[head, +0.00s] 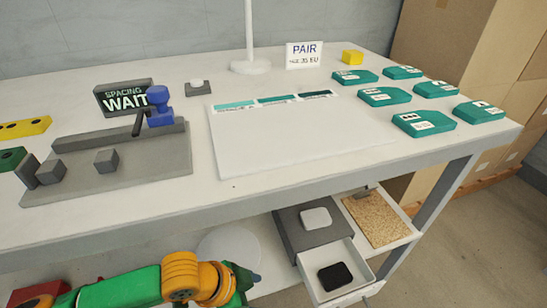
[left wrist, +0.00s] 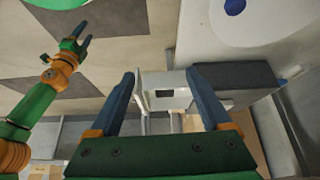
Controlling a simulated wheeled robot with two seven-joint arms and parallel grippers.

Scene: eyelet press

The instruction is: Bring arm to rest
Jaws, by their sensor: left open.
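My left arm comes in low at the left of the head view, below the table's front edge. Its gripper (head: 245,277) is near the lower shelf, and its jaws are hard to make out there. In the left wrist view my left gripper (left wrist: 160,74) has its two blue fingers wide apart, with nothing between them. My right gripper (left wrist: 84,35) shows at the upper left of the left wrist view, with its fingers apart and empty. It is out of the head view.
The white table (head: 330,168) carries a grey press base (head: 120,180), a "SPACING WAIT" sign (head: 124,97), a white board (head: 290,140) and several teal pieces (head: 424,123). Below it are an open drawer (head: 310,285) holding a black item (head: 335,276), and a cork board (head: 376,217).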

